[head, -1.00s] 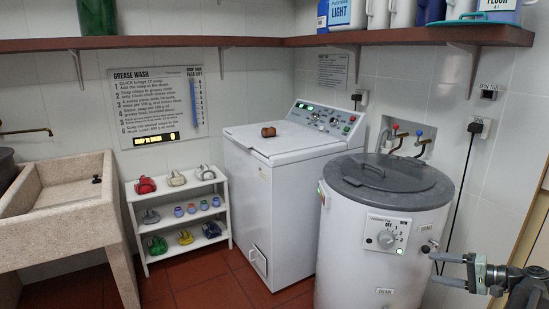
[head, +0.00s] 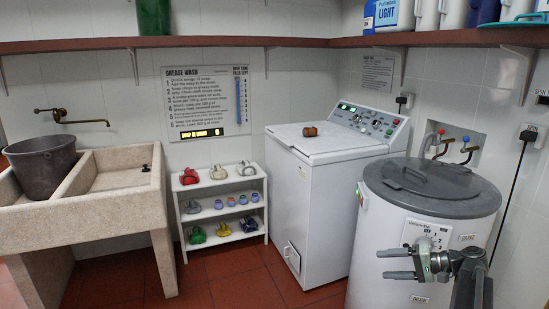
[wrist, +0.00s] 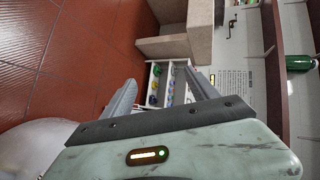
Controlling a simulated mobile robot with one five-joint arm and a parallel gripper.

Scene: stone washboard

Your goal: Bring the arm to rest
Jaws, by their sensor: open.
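My gripper (head: 402,264) is at the lower right of the head view, in front of the round white tub. Its two fingers are apart and nothing is between them. In the wrist view my gripper (wrist: 152,88) also shows open and empty, with the small shelf seen beyond the fingers. The wrist picture is turned on its side.
The tub (head: 376,212) with a grey lid stands close behind my gripper. A white washer (head: 310,205) with a brown object (head: 310,131) on top, a small shelf rack (head: 222,205) and a stone sink (head: 75,225) holding a bucket (head: 45,168) stand farther left. Red floor (head: 225,285) is clear.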

